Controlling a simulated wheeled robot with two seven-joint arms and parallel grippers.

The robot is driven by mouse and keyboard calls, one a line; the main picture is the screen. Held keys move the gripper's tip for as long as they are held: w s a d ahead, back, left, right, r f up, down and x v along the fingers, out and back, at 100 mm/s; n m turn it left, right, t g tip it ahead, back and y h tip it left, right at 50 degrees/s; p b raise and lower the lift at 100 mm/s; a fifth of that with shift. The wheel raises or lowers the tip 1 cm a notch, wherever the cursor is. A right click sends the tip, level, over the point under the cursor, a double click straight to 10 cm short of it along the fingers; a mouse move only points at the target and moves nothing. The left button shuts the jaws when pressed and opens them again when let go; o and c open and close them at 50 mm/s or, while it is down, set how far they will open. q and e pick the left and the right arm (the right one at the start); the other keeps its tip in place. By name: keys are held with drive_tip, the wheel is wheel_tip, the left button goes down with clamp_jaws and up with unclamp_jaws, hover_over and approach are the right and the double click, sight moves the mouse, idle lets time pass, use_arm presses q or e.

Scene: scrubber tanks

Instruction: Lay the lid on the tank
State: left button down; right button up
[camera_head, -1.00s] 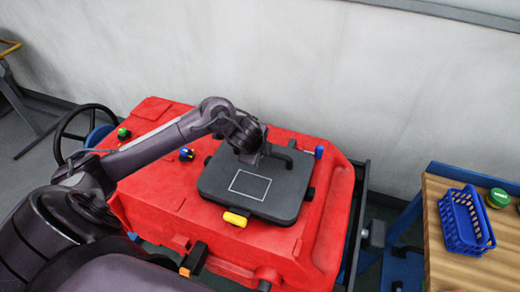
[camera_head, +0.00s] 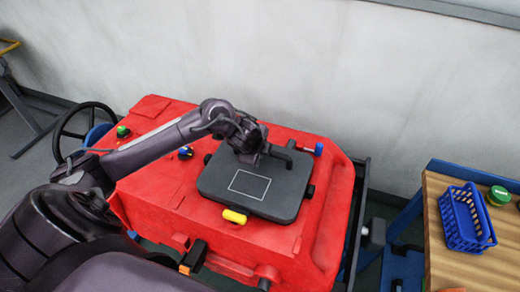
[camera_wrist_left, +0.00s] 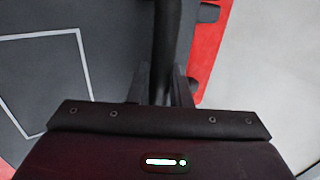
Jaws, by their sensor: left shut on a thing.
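The dark grey lid (camera_head: 262,212) with a white rectangle outline lies over the top of the red tank (camera_head: 325,232). Whether it sits fully flush cannot be told. My left gripper (camera_head: 258,156) is shut on the lid's black bar handle (camera_head: 290,154), near the lid's back edge. In the left wrist view the handle (camera_wrist_left: 167,45) runs between the two fingers of the left gripper (camera_wrist_left: 163,88), with the lid (camera_wrist_left: 95,60) below. The lid's far side is partly hidden by the gripper. My right gripper is not in view.
A yellow knob (camera_head: 234,216) is at the lid's front edge, and a blue one (camera_head: 318,149) stands behind it. A steering wheel (camera_head: 62,128) is at the left. A wooden table (camera_head: 440,240) with a blue basket (camera_head: 466,218) is at the right.

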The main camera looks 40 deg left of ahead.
use_arm(q)
drive_tip(key=shift+r+p, duration=0.1)
drive_tip(key=shift+p, duration=0.2)
idle(0.5)
drive_tip(key=c, duration=1.3)
unclamp_jaws()
drive_tip(key=o, duration=0.5)
drive_tip(key=shift+s, duration=0.1)
drive_tip(key=shift+o, duration=0.2)
drive_tip(key=shift+s+f, duration=0.1)
drive_tip(key=shift+f, duration=0.2)
drive_tip(key=shift+p+v, duration=0.75)
drive_tip(key=shift+p, duration=0.05)
drive_tip(key=shift+p+v, duration=1.55)
drive_tip(key=shift+v, duration=0.1)
